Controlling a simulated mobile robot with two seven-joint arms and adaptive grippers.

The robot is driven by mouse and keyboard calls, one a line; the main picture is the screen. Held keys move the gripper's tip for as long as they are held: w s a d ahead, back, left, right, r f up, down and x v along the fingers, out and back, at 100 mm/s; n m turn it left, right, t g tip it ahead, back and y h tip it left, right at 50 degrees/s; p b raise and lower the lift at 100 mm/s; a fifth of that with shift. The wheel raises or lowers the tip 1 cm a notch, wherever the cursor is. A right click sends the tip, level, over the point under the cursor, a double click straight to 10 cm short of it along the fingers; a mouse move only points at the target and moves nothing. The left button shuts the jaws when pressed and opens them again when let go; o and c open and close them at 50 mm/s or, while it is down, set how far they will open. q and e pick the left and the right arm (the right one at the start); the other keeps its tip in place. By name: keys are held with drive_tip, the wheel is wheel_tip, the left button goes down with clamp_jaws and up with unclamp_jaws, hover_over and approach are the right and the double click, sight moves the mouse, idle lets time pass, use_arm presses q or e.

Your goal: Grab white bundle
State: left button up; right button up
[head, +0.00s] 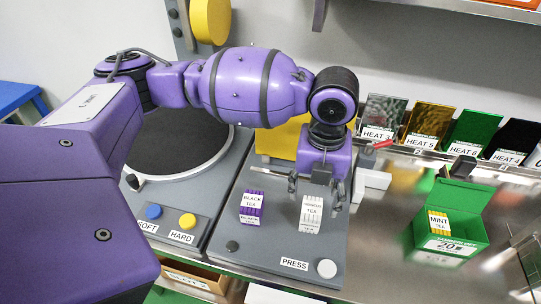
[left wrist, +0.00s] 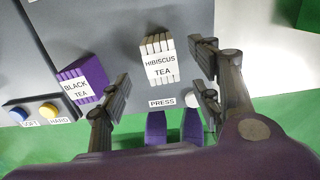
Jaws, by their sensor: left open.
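The white bundle, labelled HIBISCUS TEA (head: 311,214), stands on the grey press plate in the head view, just below my left gripper (head: 314,191). In the left wrist view the white bundle (left wrist: 159,60) lies beyond the fingertips, between the two fingers' lines and nearer the right one. My left gripper (left wrist: 160,92) is open and empty, with its fingers wide apart. A purple bundle labelled BLACK TEA (head: 251,206) stands to the left of the white one; it also shows in the left wrist view (left wrist: 82,84). My right gripper is not in view.
A green box (head: 462,197) holding a yellow MINT TEA bundle (head: 439,222) stands on the metal counter at right. Soft and hard buttons (head: 187,221) and a white PRESS button (head: 327,268) are near. A yellow block (head: 281,140) is behind the plate.

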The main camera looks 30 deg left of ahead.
sight(313, 206)
use_arm(q)
wheel_tip(313, 206, down, 3)
drive_tip(key=shift+s+r, duration=0.15)
drive_tip(key=f, duration=0.3)
drive_tip(key=shift+w+f, duration=0.25)
drive_tip(key=shift+w, duration=0.05)
drive_tip(key=shift+f, duration=0.2)
drive_tip(key=shift+c, duration=0.9)
drive_tip(key=shift+r, duration=0.1)
drive_tip(key=c, duration=0.8)
drive_tip(key=shift+c, duration=0.8)
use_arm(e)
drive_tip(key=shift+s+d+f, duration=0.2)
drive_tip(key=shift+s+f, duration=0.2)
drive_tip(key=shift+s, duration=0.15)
use_arm(q)
drive_tip(key=shift+w+r, duration=0.1)
